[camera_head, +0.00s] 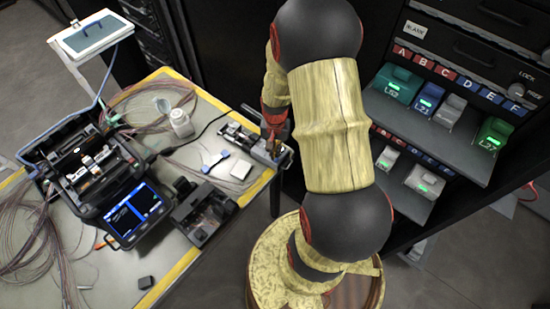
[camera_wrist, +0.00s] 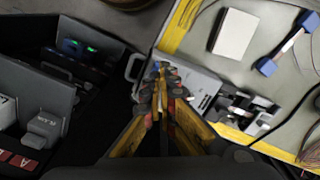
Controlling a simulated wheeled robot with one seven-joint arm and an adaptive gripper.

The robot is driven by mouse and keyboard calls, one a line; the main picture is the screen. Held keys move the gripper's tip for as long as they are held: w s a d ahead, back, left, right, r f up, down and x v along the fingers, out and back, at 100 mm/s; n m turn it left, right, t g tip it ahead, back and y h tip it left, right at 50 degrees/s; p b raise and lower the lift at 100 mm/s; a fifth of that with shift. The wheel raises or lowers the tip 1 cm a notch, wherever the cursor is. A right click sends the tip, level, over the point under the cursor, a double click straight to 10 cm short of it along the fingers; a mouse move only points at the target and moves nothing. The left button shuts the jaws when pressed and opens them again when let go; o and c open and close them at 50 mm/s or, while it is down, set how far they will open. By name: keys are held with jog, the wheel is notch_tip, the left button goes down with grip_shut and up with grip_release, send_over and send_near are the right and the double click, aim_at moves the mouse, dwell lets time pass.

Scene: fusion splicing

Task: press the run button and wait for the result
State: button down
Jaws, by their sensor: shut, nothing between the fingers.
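My gripper (camera_wrist: 163,80) is shut and empty in the wrist view, its yellow fingers together over the end of a grey metal bench device (camera_wrist: 200,88). I cannot tell whether the tips touch it. In the head view the device (camera_head: 238,137) lies at the table's right edge, and my gripper (camera_head: 273,146) is at its right end, partly hidden by my arm. The black fusion splicer (camera_head: 92,165) stands open on the left of the table, its screen (camera_head: 137,212) lit blue. I cannot make out a run button in either view.
A white box (camera_head: 241,169), a blue-and-white tool (camera_head: 215,161), a bottle (camera_head: 180,123) and a black open case (camera_head: 203,213) are on the table (camera_head: 170,262). Loose fibres lie around the splicer. A rack with lettered bays (camera_head: 440,140) stands at the right.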

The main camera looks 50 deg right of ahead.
jog(key=shift+f+b, duration=0.7)
jog(key=shift+f, duration=0.5)
dwell(0.3)
jog(key=shift+r, duration=0.1)
jog(key=shift+r+p, duration=2.3)
jog(key=shift+r, duration=0.7)
jog(key=s+a+r+n+t+b, duration=0.1)
jog(key=s+a+r+n+t, duration=0.1)
jog(key=a+r, duration=0.5)
jog(key=s+a+r+n+t+b, duration=0.1)
jog(key=s+a+r+n+b, duration=0.1)
jog(key=a+r+n, duration=0.3)
jog(key=s+a+r+n+t+b, duration=0.2)
jog(key=a+r, duration=0.8)
jog(key=r, duration=0.6)
jog(key=shift+s+a+r+n+t, duration=0.35)
jog(key=shift+s+n, duration=0.4)
jog(key=shift+n, duration=0.25)
